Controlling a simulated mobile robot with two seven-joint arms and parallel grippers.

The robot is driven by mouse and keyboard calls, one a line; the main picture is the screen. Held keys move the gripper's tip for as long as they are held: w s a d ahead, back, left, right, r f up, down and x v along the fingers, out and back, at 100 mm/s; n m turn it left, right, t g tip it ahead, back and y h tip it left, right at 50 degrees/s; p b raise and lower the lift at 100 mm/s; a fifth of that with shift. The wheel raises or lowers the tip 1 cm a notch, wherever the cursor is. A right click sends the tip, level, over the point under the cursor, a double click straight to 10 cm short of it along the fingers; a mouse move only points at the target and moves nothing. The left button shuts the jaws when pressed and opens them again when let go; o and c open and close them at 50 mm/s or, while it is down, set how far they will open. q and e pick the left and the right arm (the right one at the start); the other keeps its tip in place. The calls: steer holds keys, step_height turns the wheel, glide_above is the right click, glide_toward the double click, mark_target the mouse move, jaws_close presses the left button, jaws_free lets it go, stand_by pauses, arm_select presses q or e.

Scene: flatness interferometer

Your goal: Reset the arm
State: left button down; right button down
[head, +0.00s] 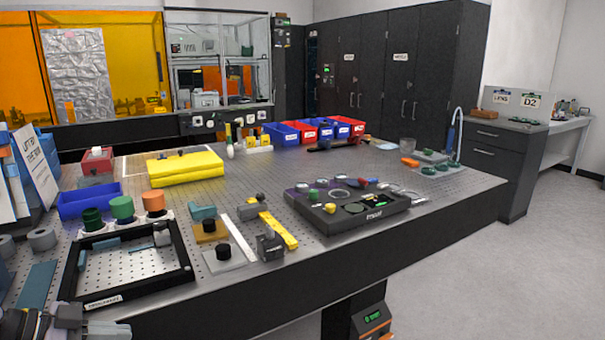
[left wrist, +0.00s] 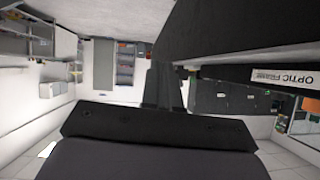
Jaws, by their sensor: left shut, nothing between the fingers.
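My left gripper (head: 72,318) is at the bottom left corner of the head view, partly cut off by the frame edge. It is just in front of the black-framed tray (head: 186,262) at the near left of the optical table (head: 450,185). The left wrist view shows the dark gripper (left wrist: 163,88) shut, with nothing between its fingers. A dark slab with a label reading "OPTIC" (left wrist: 285,77) fills the upper right of that view, beside the gripper. My right gripper is in neither view.
Near the left gripper are a blue-grey bar (head: 37,285), a grey roll (head: 42,239) and a blue bin (head: 90,201). A black fixture (head: 345,212) sits mid-table. Blue and red bins (head: 281,134) stand at the back. The floor (head: 530,270) at right is clear.

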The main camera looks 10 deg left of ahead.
arm_select(q)
steer(key=s+d+f+n+t+y, duration=0.2)
steer(key=s+d+f+n, duration=0.15)
steer(key=f, duration=0.45)
steer(key=s+d+f+n+t+y, duration=0.2)
steer(key=s+d+f+y, duration=0.15)
steer(key=f, duration=0.45)
steer(key=s+d+f+n+g, duration=0.1)
steer(key=s+d+f, duration=0.1)
steer(key=d, duration=0.4)
steer(key=s+d+f+n+g, duration=0.1)
steer(key=s+d+f, duration=0.2)
steer(key=d, duration=0.4)
steer(key=shift+s+f+y, duration=0.25)
steer(key=shift+s+y, duration=0.1)
steer(key=shift+s, duration=0.3)
steer(key=shift+a, duration=0.1)
